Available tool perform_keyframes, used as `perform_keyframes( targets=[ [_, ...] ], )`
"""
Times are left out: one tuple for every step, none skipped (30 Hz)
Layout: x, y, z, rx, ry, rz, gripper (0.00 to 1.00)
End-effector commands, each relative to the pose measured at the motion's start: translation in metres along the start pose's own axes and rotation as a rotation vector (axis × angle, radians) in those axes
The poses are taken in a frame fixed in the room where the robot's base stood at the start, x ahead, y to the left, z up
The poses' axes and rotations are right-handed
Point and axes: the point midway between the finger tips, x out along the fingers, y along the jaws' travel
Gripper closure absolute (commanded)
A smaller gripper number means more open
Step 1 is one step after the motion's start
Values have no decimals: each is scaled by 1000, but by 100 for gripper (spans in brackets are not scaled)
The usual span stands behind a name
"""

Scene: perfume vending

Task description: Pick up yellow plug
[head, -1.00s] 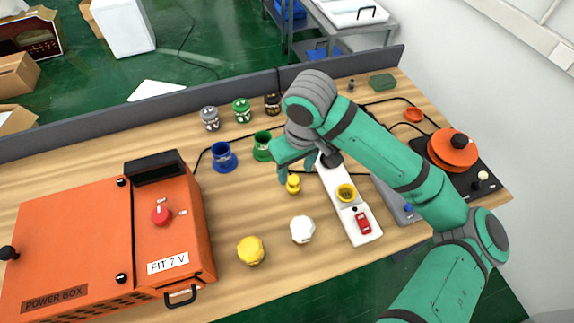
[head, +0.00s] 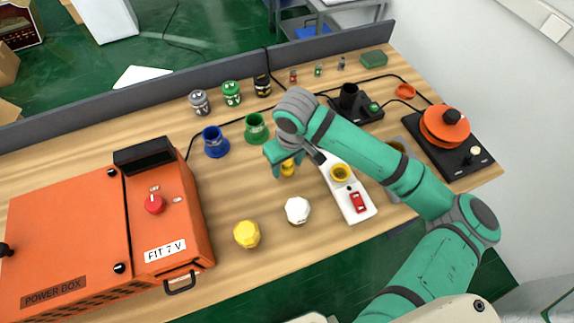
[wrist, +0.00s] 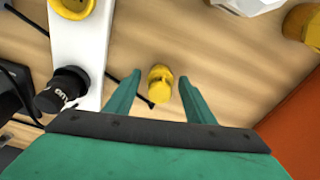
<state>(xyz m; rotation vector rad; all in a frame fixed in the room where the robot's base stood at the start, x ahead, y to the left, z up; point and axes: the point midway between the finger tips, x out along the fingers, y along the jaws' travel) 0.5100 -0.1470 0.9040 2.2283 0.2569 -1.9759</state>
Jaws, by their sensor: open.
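The yellow plug (head: 288,168) is small and stands on the wooden table to the left of the white strip. My gripper (head: 281,172) is just above it and partly hides it in the head view. In the wrist view the yellow plug (wrist: 161,86) lies between the two green fingers of my gripper (wrist: 160,77). The fingers are open, with a gap on each side of the plug. I cannot tell the exact height of the fingertips over the table.
The white strip (head: 335,188) has a yellow ring and a red switch. A white knob (head: 297,210) and a yellow knob (head: 246,234) stand nearer the front. A blue cup (head: 216,143) and a green cup (head: 256,128) stand behind. The orange power box (head: 70,235) fills the left.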

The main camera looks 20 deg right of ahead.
Motion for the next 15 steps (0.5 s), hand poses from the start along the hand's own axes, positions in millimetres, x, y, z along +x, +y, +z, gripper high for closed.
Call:
perform_keyframes(
  targets=[
    [4, 0, 0, 0, 0, -1, 51],
    [5, 0, 0, 0, 1, -1, 51],
    [6, 0, 0, 0, 1, 0, 51],
    [6, 0, 0, 0, 1, 0, 51],
    [6, 0, 0, 0, 1, 0, 51],
    [6, 0, 0, 0, 1, 0, 51],
    [6, 0, 0, 0, 1, 0, 51],
    [6, 0, 0, 0, 1, 0, 51],
    [6, 0, 0, 0, 1, 0, 51],
    [6, 0, 0, 0, 1, 0, 56],
    [6, 0, 0, 0, 1, 0, 63],
    [6, 0, 0, 0, 1, 0, 72],
    [6, 0, 0, 0, 1, 0, 80],
    [6, 0, 0, 0, 1, 0, 87],
    [6, 0, 0, 0, 1, 0, 91]
  ],
)
